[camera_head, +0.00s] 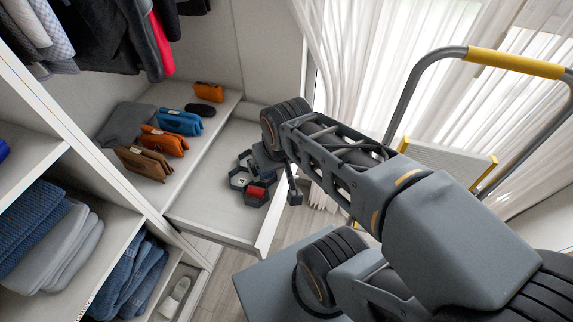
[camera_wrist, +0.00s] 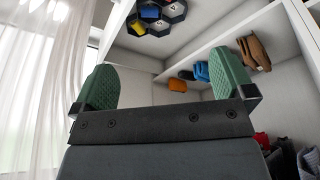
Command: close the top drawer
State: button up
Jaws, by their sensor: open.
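The top drawer (camera_head: 212,204) is pale grey and stands pulled out below the shelf of pouches in the head view. Its front panel (camera_head: 267,232) is at the right, partly hidden by my arm. A dark hexagonal organizer (camera_head: 240,180) with a red item (camera_head: 257,191) lies inside; it also shows at the top of the wrist view (camera_wrist: 152,27). My gripper (camera_wrist: 168,85) is open and empty, with two green pads wide apart in the wrist view.
Several pouches, such as an orange one (camera_head: 163,141), lie on the shelf (camera_head: 195,153) behind the drawer. Folded clothes (camera_head: 48,240) fill cubbies at the left. A step ladder with a yellow handle (camera_head: 514,62) and white curtains (camera_head: 385,60) stand at the right.

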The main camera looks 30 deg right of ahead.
aim_at(212, 204)
jog(key=u, duration=0.05)
jog(key=k, duration=0.5)
jog(key=u, duration=1.25)
jog(key=i, duration=0.8)
jog(key=z, duration=2.05)
